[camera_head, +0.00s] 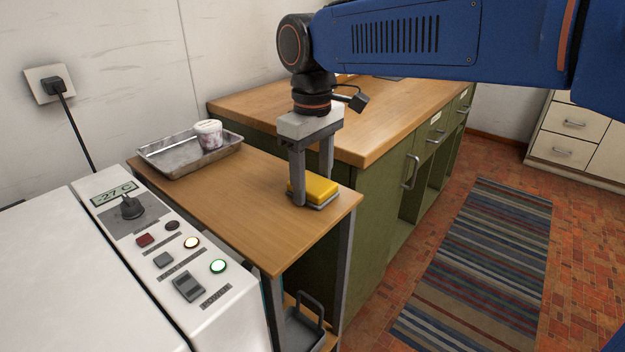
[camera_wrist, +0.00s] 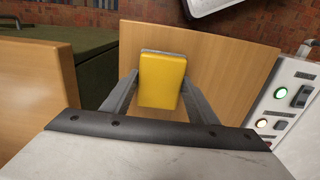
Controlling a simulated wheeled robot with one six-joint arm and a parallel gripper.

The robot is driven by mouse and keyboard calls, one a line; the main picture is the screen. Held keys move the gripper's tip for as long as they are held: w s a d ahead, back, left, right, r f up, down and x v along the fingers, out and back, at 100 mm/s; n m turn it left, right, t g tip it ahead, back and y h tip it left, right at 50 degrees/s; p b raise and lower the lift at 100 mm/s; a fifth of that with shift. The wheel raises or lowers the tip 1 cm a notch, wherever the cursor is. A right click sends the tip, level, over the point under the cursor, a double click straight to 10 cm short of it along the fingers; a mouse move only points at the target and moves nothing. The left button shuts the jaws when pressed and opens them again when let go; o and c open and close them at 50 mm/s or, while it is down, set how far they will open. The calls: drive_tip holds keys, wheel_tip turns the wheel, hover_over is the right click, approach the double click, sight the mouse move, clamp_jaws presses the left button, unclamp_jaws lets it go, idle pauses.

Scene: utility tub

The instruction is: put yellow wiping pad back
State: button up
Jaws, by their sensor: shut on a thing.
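The yellow wiping pad (camera_head: 314,189) is a small yellow block with a grey layer under it. It is at the right end of a small wooden side table (camera_head: 235,205), on or just above the top; I cannot tell if it touches. My gripper (camera_head: 313,190) points down and is shut on the pad, one finger on each side. In the wrist view the pad (camera_wrist: 162,80) sits between the two fingers (camera_wrist: 160,95), with the wooden top behind it.
A metal tray (camera_head: 165,160) with a white tub (camera_head: 208,134) stands at the table's back left. A white machine with a control panel (camera_head: 165,245) adjoins the table in front. A green cabinet with a wooden top (camera_head: 385,125) stands behind. The middle of the side table is clear.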

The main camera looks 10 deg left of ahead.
sight(313, 182)
drive_tip(key=o, duration=1)
wheel_tip(313, 182, up, 12)
drive_tip(key=shift+r, duration=0.1)
